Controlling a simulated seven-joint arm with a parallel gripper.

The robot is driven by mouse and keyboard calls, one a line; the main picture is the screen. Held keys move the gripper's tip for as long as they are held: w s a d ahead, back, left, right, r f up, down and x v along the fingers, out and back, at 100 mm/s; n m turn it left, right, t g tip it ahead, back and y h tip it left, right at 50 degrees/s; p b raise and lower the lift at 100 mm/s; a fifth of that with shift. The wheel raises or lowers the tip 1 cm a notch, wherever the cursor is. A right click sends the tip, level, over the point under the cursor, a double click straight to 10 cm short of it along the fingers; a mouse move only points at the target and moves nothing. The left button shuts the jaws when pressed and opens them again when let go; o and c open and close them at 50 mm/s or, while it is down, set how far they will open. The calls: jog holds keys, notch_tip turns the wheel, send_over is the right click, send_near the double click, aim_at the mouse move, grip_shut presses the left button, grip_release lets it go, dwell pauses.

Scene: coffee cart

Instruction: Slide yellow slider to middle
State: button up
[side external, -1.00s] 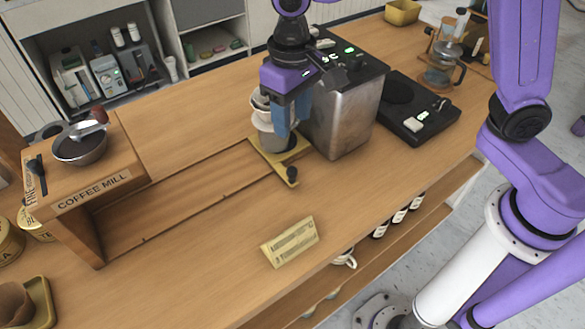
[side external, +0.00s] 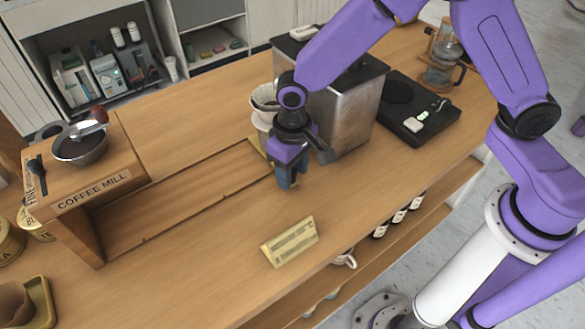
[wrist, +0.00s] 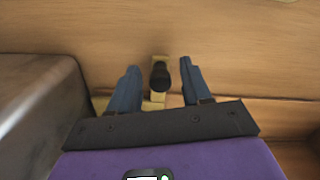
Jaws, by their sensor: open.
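The yellow slider (side external: 258,146) is a flat plate at the right end of the groove, beside the metal machine, mostly hidden behind my gripper in the side view. A white cone dripper (side external: 263,98) stands over it. Its yellow tab (wrist: 157,98) and black knob (wrist: 160,76) show in the wrist view. My gripper (side external: 287,184) points down at the knob, with its blue fingers open. In the wrist view, the knob lies between the two fingers, with a gap on each side.
The groove (side external: 190,203) runs left along the wooden counter to the coffee mill stand (side external: 92,192) and is clear. A yellow sign (side external: 289,242) stands near the front edge. The metal machine (side external: 345,110) is close behind my gripper, with a black scale (side external: 418,110) to its right.

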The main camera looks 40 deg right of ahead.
grip_shut()
jog(key=a, duration=1.8)
jog(key=shift+a, duration=0.1)
grip_release()
notch_tip(320, 180, up, 18)
jog(key=shift+f, duration=0.25)
